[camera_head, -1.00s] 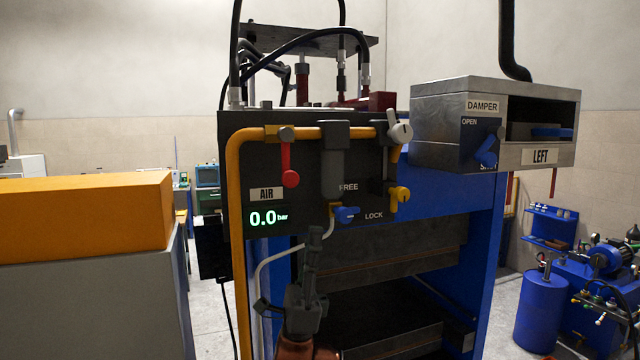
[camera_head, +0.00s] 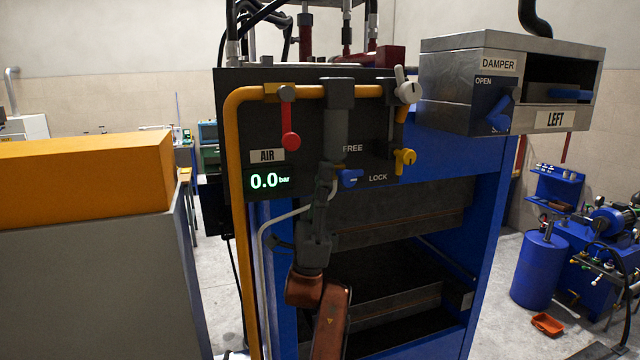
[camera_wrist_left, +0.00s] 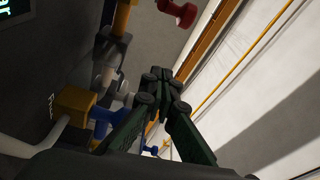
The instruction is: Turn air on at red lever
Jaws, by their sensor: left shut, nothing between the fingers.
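The red lever (camera_head: 290,141) hangs straight down from the valve on the orange pipe, above the AIR label (camera_head: 267,156). The display (camera_head: 269,180) reads 0.0 bar. My left gripper (camera_head: 326,172) points up in front of the panel, below and to the right of the red lever and apart from it. It is shut and empty. In the left wrist view its fingertips (camera_wrist_left: 162,80) meet, and the red lever's knob (camera_wrist_left: 180,14) shows near the top edge, beyond the tips. My right gripper is not in view.
A blue FREE/LOCK handle (camera_head: 349,179) sits just right of my left gripper. The orange pipe (camera_head: 236,200) runs down the panel's left side. A yellow valve handle (camera_head: 404,158) and the damper box (camera_head: 449,95) are farther right.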

